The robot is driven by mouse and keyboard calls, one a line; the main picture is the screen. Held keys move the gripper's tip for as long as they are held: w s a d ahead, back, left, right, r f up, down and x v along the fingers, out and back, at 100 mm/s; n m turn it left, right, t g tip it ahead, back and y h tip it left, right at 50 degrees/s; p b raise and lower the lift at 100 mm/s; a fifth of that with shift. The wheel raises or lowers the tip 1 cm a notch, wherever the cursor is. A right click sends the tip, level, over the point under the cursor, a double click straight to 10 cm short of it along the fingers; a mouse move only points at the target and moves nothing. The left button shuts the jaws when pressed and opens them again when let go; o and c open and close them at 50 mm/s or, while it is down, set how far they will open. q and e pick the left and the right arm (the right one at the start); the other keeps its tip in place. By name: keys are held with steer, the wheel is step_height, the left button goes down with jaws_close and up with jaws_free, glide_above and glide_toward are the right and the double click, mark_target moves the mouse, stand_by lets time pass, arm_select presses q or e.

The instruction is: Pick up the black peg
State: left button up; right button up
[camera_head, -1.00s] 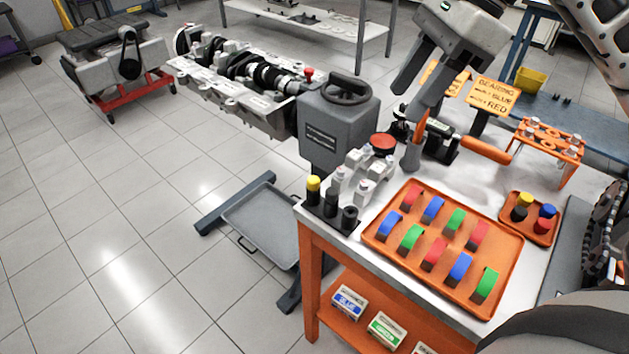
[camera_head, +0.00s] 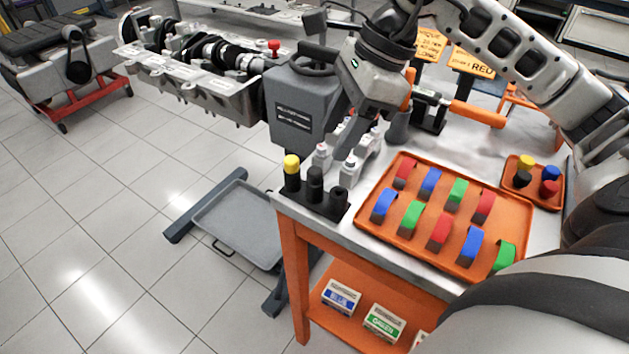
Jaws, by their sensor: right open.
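A short black peg (camera_head: 523,179) stands in the small orange tray (camera_head: 512,196) at the right, among a yellow, a blue and a red peg. At the table's front left corner, a black holder (camera_head: 312,205) has a yellow-topped post (camera_head: 292,170) and two black posts (camera_head: 315,182); I cannot tell whether the black ones are pegs or empty sockets. My right gripper (camera_head: 337,138) is open and empty, its fingers pointing down above and just behind the holder, partly covering the grey metal parts. It appears apart from the posts. My left gripper is out of view.
A large orange tray (camera_head: 385,238) with several coloured bearing shells fills the table's front. A grey box with a handwheel (camera_head: 298,112) stands beside the table, close to my right gripper. An orange-handled tool (camera_head: 478,113) lies behind. My right arm spans the upper right.

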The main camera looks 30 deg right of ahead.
mark_target(315, 169)
steer(key=shift+a+x, duration=0.2)
steer(key=shift+x, duration=1.35)
steer(key=shift+a+x, duration=0.25)
steer(key=shift+x, duration=1.3)
steer(key=shift+r, duration=0.15)
steer(key=shift+c, duration=0.4)
jaws_close()
